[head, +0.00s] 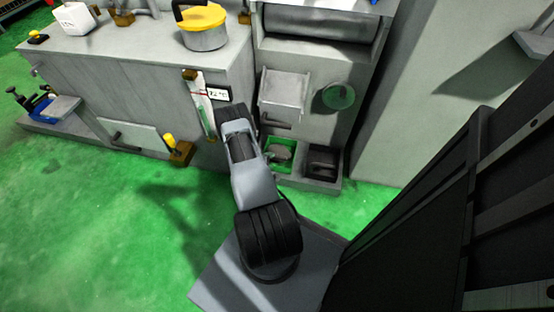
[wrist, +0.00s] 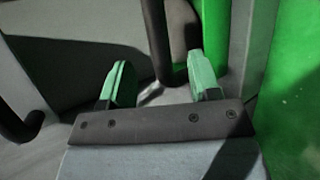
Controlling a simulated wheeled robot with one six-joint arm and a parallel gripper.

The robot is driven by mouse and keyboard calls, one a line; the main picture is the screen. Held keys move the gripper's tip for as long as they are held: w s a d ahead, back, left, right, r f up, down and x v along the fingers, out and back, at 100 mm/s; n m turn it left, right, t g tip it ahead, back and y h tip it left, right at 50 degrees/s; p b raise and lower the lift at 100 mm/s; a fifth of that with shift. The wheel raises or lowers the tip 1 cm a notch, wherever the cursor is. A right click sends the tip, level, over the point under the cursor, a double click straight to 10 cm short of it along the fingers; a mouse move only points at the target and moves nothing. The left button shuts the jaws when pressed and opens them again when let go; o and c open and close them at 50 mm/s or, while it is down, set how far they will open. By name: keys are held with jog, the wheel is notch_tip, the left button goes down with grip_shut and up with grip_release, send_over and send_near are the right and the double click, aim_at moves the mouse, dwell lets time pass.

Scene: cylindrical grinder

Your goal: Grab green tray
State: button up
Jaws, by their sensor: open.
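The green tray (head: 269,153) sits in a grey holder low on the machine front, with a grey lump inside it. My arm partly covers its left side in the head view. In the wrist view a bright green upright strip (wrist: 213,32), apparently the tray's wall, stands beyond my right fingertip. My gripper (wrist: 160,82) is open, with two green fingertips apart and nothing seen held between them. The right fingertip is close to the green strip; I cannot tell if they touch. My fingertips are hidden behind my arm in the head view.
A black tray (head: 322,162) sits right beside the green one. A dark bar (wrist: 156,40) stands beyond the gap between my fingertips. A yellow-handled tool block (head: 178,150) stands left of my arm. The green floor (head: 120,230) in front is open.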

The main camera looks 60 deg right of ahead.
aim_at(276, 158)
jog(key=shift+b+x, duration=1.35)
jog(key=shift+x, duration=1.65)
jog(key=shift+s+d+f, duration=0.1)
jog(key=shift+d+f, duration=0.05)
jog(key=shift+d, duration=0.25)
jog(key=shift+c, duration=0.2)
grip_shut()
